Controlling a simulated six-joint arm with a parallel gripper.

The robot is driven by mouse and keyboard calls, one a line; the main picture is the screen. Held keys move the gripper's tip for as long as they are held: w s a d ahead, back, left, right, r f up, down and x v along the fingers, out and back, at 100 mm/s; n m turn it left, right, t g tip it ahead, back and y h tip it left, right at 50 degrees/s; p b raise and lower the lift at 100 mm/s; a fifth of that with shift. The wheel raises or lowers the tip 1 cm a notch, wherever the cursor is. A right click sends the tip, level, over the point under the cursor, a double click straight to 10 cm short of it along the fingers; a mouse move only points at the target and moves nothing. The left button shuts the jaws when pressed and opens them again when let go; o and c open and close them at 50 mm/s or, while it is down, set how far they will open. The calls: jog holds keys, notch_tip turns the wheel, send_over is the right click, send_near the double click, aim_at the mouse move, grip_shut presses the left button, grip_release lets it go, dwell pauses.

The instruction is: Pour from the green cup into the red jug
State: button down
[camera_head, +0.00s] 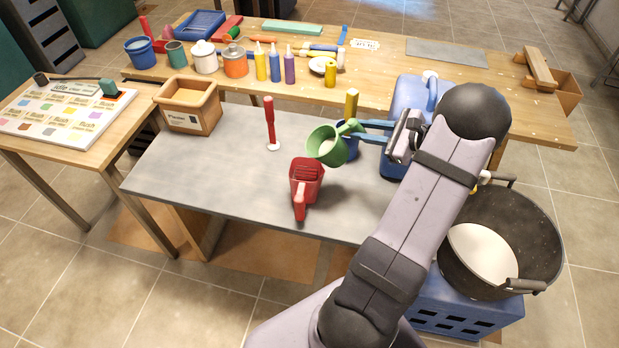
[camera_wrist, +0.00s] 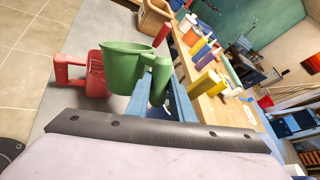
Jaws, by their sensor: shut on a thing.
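The green cup (camera_head: 330,150) is held off the table in the head view, tilted to the left with its open mouth facing left and up. My gripper (camera_head: 358,131) has its blue fingers shut on the cup's handle. The red jug (camera_head: 304,181) stands on the grey table just below and left of the cup, its handle toward the front. The cup does not visibly touch the jug. The wrist view shows the green cup (camera_wrist: 124,70) between me and the red jug (camera_wrist: 95,76). The cup's contents cannot be made out, and no stream shows.
A blue container (camera_head: 349,151) stands right behind the cup, near a yellow block (camera_head: 351,103) and a large blue canister (camera_head: 405,100). A red brush-like tool (camera_head: 269,120) is left of the jug. A wooden box (camera_head: 189,106) stands farther left. The grey table's left front is clear.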

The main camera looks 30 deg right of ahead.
jog(key=shift+s+d+f, duration=0.1)
jog(key=shift+s+f, duration=0.1)
dwell(0.5)
jog(key=shift+w+a+r+n+g+h, duration=0.1)
jog(key=shift+a+r+n+g+h, duration=0.15)
jog(key=shift+r, duration=0.3)
jog(key=shift+w+a+r+n+g+h, duration=0.15)
jog(key=shift+a+r+h, duration=0.1)
jog(key=shift+r, duration=0.3)
dwell(2.4)
jog(key=shift+w+a+r+n+g+h+p, duration=0.15)
jog(key=shift+a+r+n+h+p, duration=0.15)
jog(key=shift+r, duration=0.25)
jog(key=shift+w+a+r+n+g+h+p, duration=0.1)
jog(key=shift+a+r+n+g+h+p, duration=0.1)
jog(key=shift+a+r+h, duration=0.25)
dwell(2.8)
